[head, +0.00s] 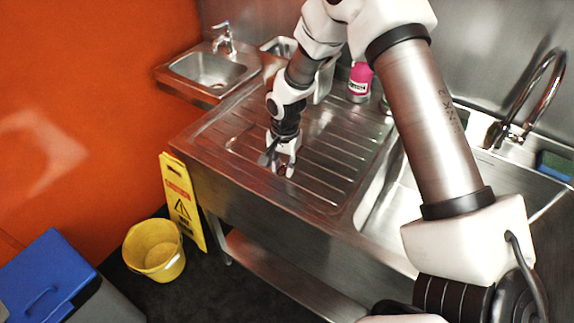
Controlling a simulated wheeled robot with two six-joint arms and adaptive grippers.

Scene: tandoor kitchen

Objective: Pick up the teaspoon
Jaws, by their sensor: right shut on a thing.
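My right gripper (278,166) is low over the front part of the ribbed steel drainboard (325,178), pointing down. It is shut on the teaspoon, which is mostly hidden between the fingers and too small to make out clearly. I cannot tell whether the spoon touches the drainboard. My left gripper is not in view.
A pink bottle (360,82) stands at the back of the drainboard. A large sink with a curved tap (535,95) is on the right. A small hand basin (208,70) is at the back left. A yellow bucket (154,250) and wet-floor sign (181,200) stand on the floor.

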